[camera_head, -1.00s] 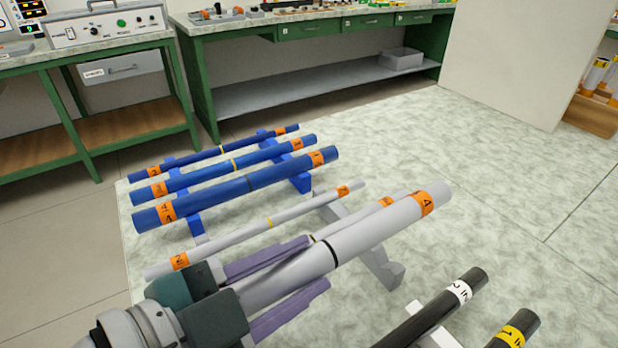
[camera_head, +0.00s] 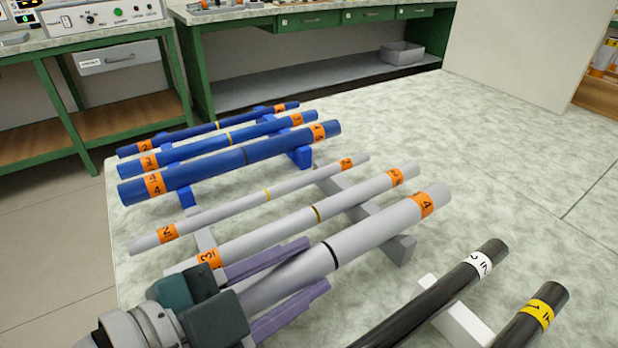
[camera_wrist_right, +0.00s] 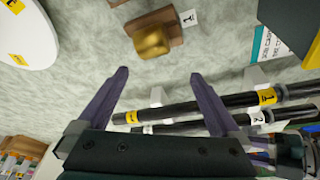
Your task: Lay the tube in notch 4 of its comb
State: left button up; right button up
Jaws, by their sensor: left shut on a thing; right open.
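The grey tube (camera_head: 378,225) has an orange label 4 at its far end and a black band at its middle. My left gripper (camera_head: 316,265) is shut on it. The tube lies over the outer end of the grey comb (camera_head: 399,249), roughly parallel to the grey rods labelled 3 (camera_head: 345,203) and 2 (camera_head: 300,185) in it. I cannot tell whether the tube touches the notch. The tube's near end is hidden by the gripper. My right gripper (camera_wrist_right: 160,76) is open and empty in the right wrist view.
A blue comb (camera_head: 299,157) with blue rods stands behind the grey one. Black rods (camera_head: 440,290) on a white comb (camera_head: 466,325) lie close at the right. The right wrist view shows a brass-coloured block (camera_wrist_right: 151,39) on a brown base. The tabletop (camera_head: 500,170) at the back right is clear.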

pick_arm(q)
jog(key=shift+f+b, duration=0.6)
pick_arm(e)
jog(key=shift+f, duration=0.6)
pick_arm(q)
jog(key=o, duration=1.2)
jog(key=shift+c, duration=0.2)
pick_arm(e)
jog(key=shift+d, duration=0.1)
pick_arm(q)
jog(key=p+v, duration=0.1)
jog(key=v, duration=0.9)
jog(key=shift+p, duration=0.4)
pick_arm(e)
jog(key=shift+r, duration=0.95)
